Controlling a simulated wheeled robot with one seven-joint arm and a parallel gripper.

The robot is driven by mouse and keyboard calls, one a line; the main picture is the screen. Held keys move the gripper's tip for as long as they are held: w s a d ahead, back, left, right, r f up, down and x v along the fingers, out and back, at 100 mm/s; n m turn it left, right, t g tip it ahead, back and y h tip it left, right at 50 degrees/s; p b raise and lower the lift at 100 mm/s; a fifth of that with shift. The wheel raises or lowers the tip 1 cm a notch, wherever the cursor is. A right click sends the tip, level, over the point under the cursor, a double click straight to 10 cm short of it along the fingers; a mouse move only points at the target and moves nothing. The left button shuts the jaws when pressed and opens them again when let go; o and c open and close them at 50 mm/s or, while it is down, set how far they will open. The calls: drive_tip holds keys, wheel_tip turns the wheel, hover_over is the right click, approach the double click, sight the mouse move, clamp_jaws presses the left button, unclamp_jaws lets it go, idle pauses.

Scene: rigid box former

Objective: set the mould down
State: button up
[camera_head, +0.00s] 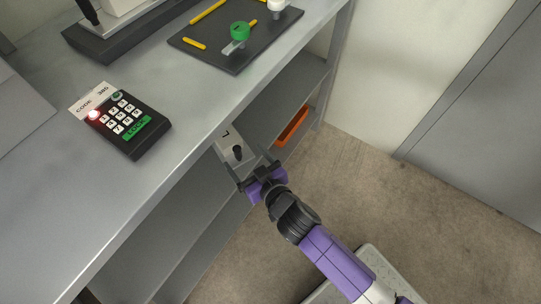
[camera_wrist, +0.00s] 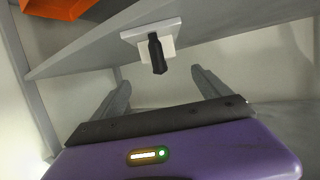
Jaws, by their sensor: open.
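The mould appears to be a pale grey block (camera_head: 226,142) marked 7, with a black knob (camera_head: 238,153). It sits on the shelf under the bench top, and the bench edge hides part of it. The wrist view shows the pale block (camera_wrist: 137,36) with its black knob (camera_wrist: 157,54) pointing toward my gripper. My gripper (camera_head: 251,164) is open just in front of the knob. In the wrist view, the fingers of my gripper (camera_wrist: 160,82) are spread and empty, with the knob ahead of the gap and apart from both fingers.
On the bench top are a keypad box (camera_head: 120,121), a dark tray (camera_head: 205,50) with yellow sticks and a green-topped item, and a machine base (camera_head: 95,45). An orange bin (camera_head: 292,126) sits on the lower shelf. The bench edge overhangs close to my gripper.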

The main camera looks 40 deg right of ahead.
drive_tip(key=s+r+y, duration=0.1)
drive_tip(key=s+r, duration=0.4)
drive_tip(key=s, duration=0.8)
drive_tip(key=s+r, duration=0.4)
drive_tip(key=s, duration=0.9)
drive_tip(key=s+d+r+n, duration=0.1)
drive_tip(key=s+r, duration=0.4)
drive_tip(key=r, duration=0.2)
drive_tip(key=shift+r, duration=0.3)
wheel_tip(320, 180, up, 16)
drive_tip(key=p, duration=1.6)
